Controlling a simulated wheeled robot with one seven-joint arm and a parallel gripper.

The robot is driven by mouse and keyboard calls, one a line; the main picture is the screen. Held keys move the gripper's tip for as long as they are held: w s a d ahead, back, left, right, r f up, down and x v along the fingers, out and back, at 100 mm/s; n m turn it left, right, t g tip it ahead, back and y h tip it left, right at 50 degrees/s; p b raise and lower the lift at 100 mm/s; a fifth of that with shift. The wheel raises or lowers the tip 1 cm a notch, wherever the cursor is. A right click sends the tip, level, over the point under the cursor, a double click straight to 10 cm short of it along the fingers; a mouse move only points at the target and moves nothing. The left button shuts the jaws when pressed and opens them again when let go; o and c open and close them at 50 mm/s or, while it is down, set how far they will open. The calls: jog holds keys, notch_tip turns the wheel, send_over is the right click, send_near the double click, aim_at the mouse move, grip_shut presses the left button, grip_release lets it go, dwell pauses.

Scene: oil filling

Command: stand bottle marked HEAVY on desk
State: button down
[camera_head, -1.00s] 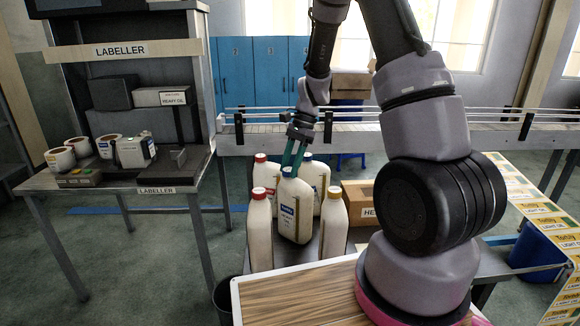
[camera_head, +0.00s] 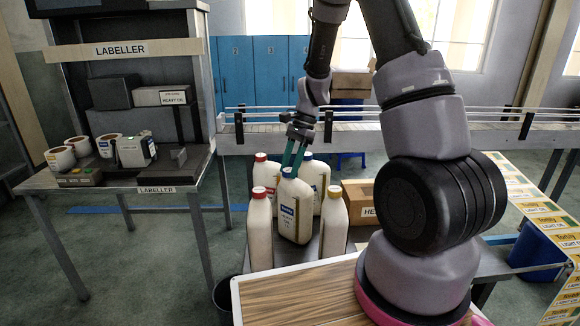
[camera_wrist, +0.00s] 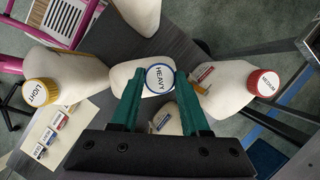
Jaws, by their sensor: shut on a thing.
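The white bottle marked HEAVY (camera_head: 296,212), with a blue cap and a blue-and-white label, is among other bottles on a grey table. It leans slightly in the head view. My gripper (camera_head: 293,165) comes from above with its green fingers closed on the bottle's cap. In the wrist view the fingers (camera_wrist: 160,82) are on either side of the blue-ringed cap reading HEAVY (camera_wrist: 160,77).
Close around stand a red-capped bottle (camera_head: 260,232), a yellow-capped bottle (camera_head: 334,228), another red-capped bottle (camera_head: 265,174) and another blue-capped bottle (camera_head: 318,176). A cardboard box (camera_head: 358,200) is at right. A wood-topped surface (camera_head: 300,297) is in front. The labeller desk (camera_head: 185,180) is at left.

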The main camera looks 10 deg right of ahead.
jog(key=shift+c, duration=1.5)
grip_release()
jog(key=shift+o, duration=0.2)
jog(key=shift+o, duration=1.3)
jog(key=shift+r, duration=3.5)
